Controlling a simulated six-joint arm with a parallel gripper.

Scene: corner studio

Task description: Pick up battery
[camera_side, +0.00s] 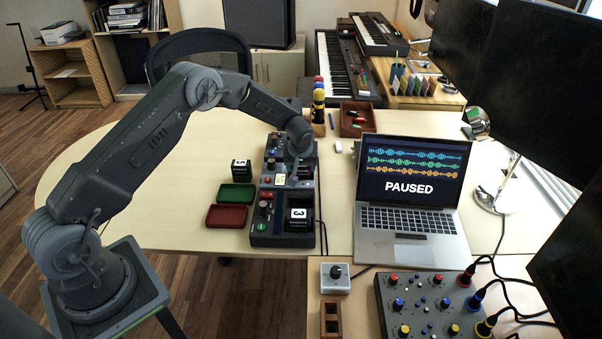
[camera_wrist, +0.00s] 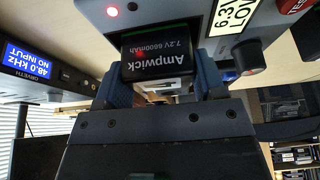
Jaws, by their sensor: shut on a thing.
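A black battery (camera_wrist: 160,52) with white "Ampwick 7.2V 6600mAh" lettering sits between the two fingers of my gripper (camera_wrist: 162,82) in the wrist view. The fingers are shut on it. It is close against a grey device with a red light, and I cannot tell whether it is clear of that device. In the side view my gripper (camera_side: 302,160) is low over the row of dark devices, and the held battery cannot be made out there. A black block marked 5 (camera_side: 241,170) stands on the table, and a block marked 3 (camera_side: 299,214) sits in the nearest device.
The dark device row (camera_side: 268,226) has knobs and small lights. A green tray (camera_side: 237,205) and a red tray (camera_side: 226,227) lie to its left. A laptop (camera_side: 410,232) showing "PAUSED" stands to the right. The table's left part (camera_side: 120,160) is clear.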

